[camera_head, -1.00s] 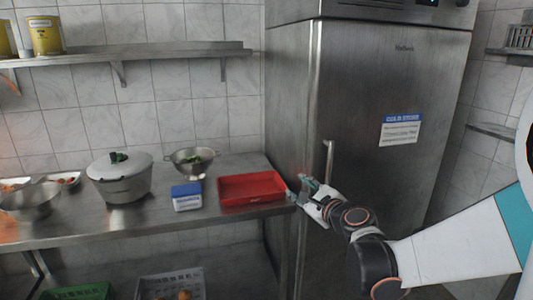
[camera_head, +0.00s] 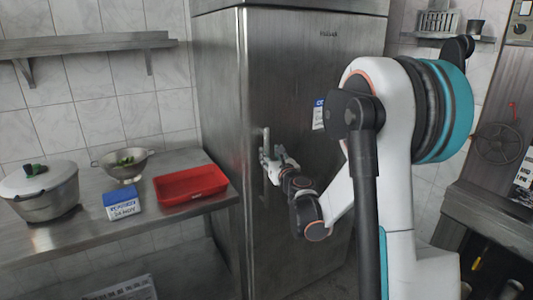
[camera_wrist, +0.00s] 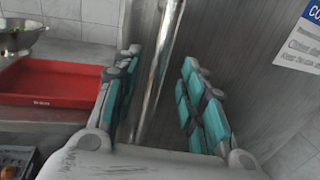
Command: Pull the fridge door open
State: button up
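The steel fridge (camera_head: 300,110) stands in the middle of the head view, and its door looks shut. Its vertical bar handle (camera_head: 265,140) is near the left edge of the door. My gripper (camera_head: 268,158) is at the handle. In the wrist view the handle (camera_wrist: 160,70) runs between the two open fingers of my gripper (camera_wrist: 158,95), nearer the left finger. There is a gap between the bar and the right finger. I cannot tell whether the left finger touches it.
A steel counter (camera_head: 165,221) stands left of the fridge with a red tray (camera_head: 190,186), a blue-and-white box (camera_head: 121,204), a colander (camera_head: 122,166) and a lidded pot (camera_head: 42,195). A wall shelf (camera_head: 90,43) hangs above. Another steel unit (camera_head: 490,215) is at the right.

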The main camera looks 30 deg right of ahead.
aim_at(268, 151)
jog(key=shift+w+d+b, duration=0.2)
jog(key=shift+w+d, duration=0.05)
jog(key=shift+w, duration=1)
jog(key=shift+w+d+b, duration=0.2)
jog(key=shift+w, duration=1.05)
grip_shut()
